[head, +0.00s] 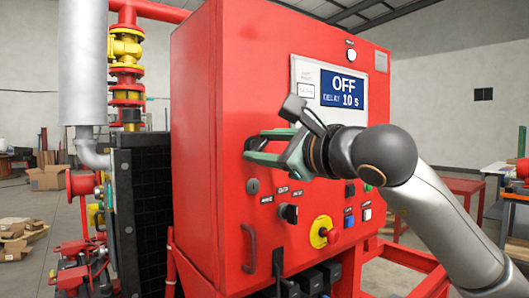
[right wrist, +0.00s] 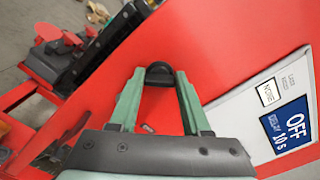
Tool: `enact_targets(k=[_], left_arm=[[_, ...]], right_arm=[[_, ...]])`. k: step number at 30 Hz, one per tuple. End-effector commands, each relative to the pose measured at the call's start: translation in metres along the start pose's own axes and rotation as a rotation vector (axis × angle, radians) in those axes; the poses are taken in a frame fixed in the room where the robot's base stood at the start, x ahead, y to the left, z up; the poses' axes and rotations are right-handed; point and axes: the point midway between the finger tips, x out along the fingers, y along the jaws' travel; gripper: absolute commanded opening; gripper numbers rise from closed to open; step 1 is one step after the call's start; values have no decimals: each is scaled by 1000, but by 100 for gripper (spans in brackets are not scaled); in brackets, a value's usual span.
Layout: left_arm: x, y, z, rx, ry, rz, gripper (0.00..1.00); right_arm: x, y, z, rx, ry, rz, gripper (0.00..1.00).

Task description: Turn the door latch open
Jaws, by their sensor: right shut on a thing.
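My right gripper (head: 252,146) is at the front of the red cabinet door (head: 215,100), near its left edge and left of the display. Its green fingers are shut on a small dark latch (right wrist: 159,72), seen between the fingertips in the right wrist view (right wrist: 160,80). The fingers stand a little apart with the latch between them. In the head view the fingers largely hide the latch. The door looks shut. My left gripper is not in view.
A display panel reading OFF (head: 343,88) is on the cabinet's upper front. Below are a red-and-yellow knob (head: 324,232), several switches and a red pull handle (head: 249,248). A black radiator-like block (head: 140,210) and pipes stand left. Cardboard boxes (head: 48,178) lie further back.

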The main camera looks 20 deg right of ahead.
Motion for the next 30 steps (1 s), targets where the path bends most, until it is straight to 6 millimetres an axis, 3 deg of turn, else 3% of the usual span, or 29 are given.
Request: enact_targets(k=[18,30], left_arm=[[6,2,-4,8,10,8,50],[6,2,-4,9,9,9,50]], right_arm=[[0,2,0,-560,-2,-1,0],[0,3,0,-766,-3,-1,0]])
